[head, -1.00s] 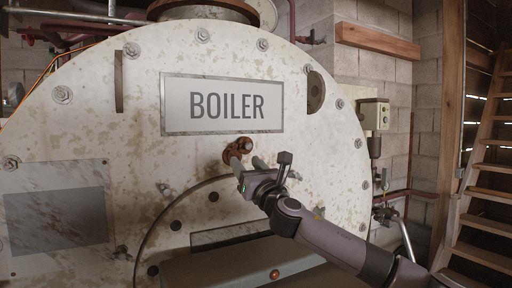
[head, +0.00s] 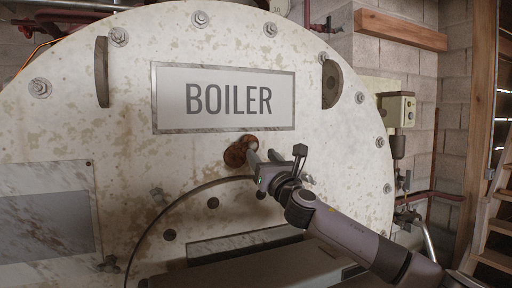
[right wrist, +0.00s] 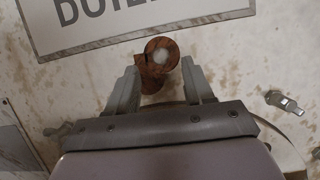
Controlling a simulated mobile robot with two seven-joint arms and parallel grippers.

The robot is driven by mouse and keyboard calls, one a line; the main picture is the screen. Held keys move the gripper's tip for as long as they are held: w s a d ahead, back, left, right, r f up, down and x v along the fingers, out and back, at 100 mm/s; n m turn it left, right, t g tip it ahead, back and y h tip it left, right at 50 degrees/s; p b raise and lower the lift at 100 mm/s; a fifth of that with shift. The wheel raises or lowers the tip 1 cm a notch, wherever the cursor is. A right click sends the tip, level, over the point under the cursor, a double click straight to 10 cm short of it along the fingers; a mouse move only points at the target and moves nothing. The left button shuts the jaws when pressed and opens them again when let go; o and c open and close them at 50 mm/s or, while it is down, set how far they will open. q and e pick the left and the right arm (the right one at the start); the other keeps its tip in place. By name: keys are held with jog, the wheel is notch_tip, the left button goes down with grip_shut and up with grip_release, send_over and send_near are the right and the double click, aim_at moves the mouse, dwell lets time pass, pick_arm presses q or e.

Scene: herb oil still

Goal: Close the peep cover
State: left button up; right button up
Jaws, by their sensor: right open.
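The rusty brown peep fitting (head: 236,153) sits on the boiler's pale end plate, just under the BOILER sign. In the right wrist view it shows as a rusty ring (right wrist: 149,48) with a pale round centre. A rusty piece, seemingly the peep cover (right wrist: 152,85), shows below the ring, leaving the pale centre bare. My right gripper (head: 263,154) is open in front of the fitting and hides part of it in the head view. In the right wrist view its fingers (right wrist: 160,68) stand on either side of the fitting; contact cannot be told. My left gripper is not in view.
The framed BOILER sign (head: 224,98) is just above the fitting. A curved-edged door with a grey box-like ledge (head: 250,268) lies below. Bolts stick out around the plate. A control box (head: 397,109) and wooden stairs (head: 494,225) are at the right.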

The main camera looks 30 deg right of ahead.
aim_at(254, 145)
jog(key=shift+p+x, duration=0.35)
jog(key=shift+x, duration=2.5)
jog(key=shift+f, duration=0.1)
grip_shut()
